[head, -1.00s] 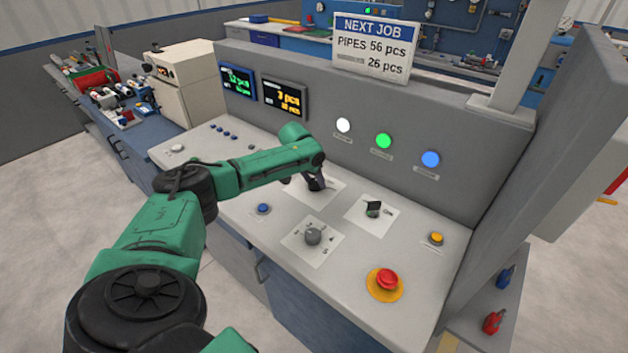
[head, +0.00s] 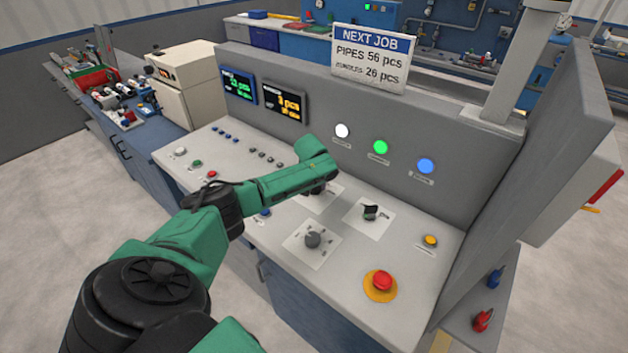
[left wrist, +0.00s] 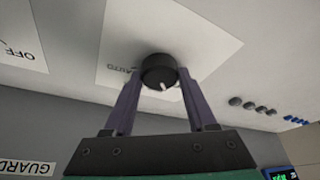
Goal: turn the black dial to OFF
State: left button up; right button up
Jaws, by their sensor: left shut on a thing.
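My left gripper (left wrist: 157,80) is shut on a round black dial (left wrist: 159,68), with one finger on each side of it. The dial has a short white mark on its rim and sits on a white plate (left wrist: 115,40) lettered AUTO. In the head view my left gripper (head: 316,192) is mostly hidden under my green wrist, and so is the dial. A second white plate in the left wrist view bears the word OFF (left wrist: 18,50). My right gripper is not in view.
To the right on the panel stand another dark switch (head: 370,211), a grey knob (head: 313,239), a yellow button (head: 431,240) and a red emergency button (head: 381,281). White, green and blue lamps (head: 380,147) show on the upright panel behind.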

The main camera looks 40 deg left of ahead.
pick_arm(q)
jog(key=shift+n+y, duration=0.4)
jog(key=shift+n, duration=0.8)
jog(key=shift+w, duration=0.1)
jog(key=o, duration=1.4)
jog(key=shift+g, duration=0.3)
jog(key=shift+d+r+p, duration=0.1)
jog(key=shift+r+p, duration=0.05)
jog(key=shift+p, duration=0.15)
jog(key=shift+d+r, duration=0.1)
jog(key=shift+r, duration=0.2)
jog(key=b+v, duration=0.1)
jog(key=v, duration=1.2)
jog(key=shift+s+d+r, duration=0.15)
jog(key=shift+s+r, duration=0.15)
